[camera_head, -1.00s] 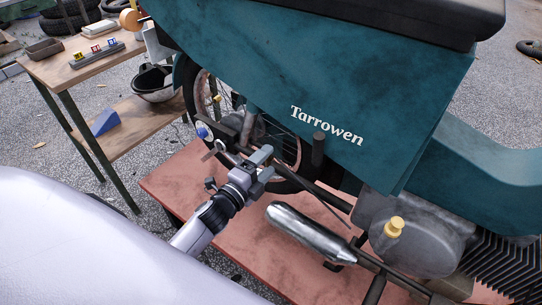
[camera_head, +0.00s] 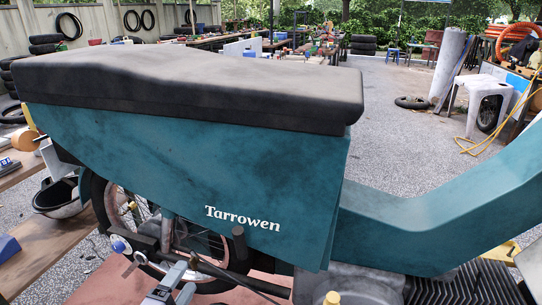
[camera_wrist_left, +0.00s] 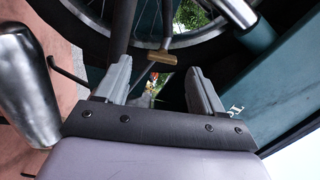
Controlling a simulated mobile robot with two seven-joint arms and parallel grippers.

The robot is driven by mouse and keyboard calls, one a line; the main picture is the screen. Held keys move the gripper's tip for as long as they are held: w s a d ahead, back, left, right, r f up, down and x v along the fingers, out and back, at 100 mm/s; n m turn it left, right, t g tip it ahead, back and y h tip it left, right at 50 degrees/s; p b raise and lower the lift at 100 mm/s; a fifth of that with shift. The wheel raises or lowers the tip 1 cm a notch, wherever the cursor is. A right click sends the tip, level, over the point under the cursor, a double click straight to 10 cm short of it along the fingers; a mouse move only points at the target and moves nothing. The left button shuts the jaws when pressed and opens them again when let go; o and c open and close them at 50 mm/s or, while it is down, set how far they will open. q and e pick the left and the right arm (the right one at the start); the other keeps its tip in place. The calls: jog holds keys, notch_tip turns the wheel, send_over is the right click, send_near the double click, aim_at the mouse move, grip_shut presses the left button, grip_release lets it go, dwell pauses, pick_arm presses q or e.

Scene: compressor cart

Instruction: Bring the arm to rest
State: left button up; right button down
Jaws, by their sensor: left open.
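My left gripper (camera_head: 170,289) is at the bottom of the head view, low in front of the teal motorcycle (camera_head: 180,165) marked "Tarrowen". In the left wrist view its two grey fingers (camera_wrist_left: 160,88) stand apart with nothing between them. Beyond the fingers are the wheel (camera_wrist_left: 185,42) and a small brass-coloured fitting (camera_wrist_left: 162,57), which lies past the fingertips. Most of the left arm is below the edge of the head view. My right gripper is not in any view.
The silver exhaust (camera_wrist_left: 27,95) is close to the gripper in the left wrist view. A wooden bench (camera_head: 45,238) with a helmet (camera_head: 58,194) stands at the left. A white stool (camera_head: 487,82) stands at the back right. Paved ground (camera_head: 395,140) is open behind the motorcycle.

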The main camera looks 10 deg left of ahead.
pick_arm(q)
jog(key=s+d+f+n+g, duration=0.4)
jog(key=s+n, duration=0.4)
jog(key=s, duration=0.1)
jog(key=s+d+f+n+g, duration=0.3)
jog(key=s+d+f+n, duration=0.1)
jog(key=s+n, duration=0.45)
notch_tip(320, 180, up, 13)
jog(key=a+p, duration=0.1)
jog(key=p, duration=1.4)
jog(key=shift+s+a+r+m+p, duration=0.15)
jog(key=shift+s+a+m+p, duration=0.05)
jog(key=shift+a+m+p, duration=0.15)
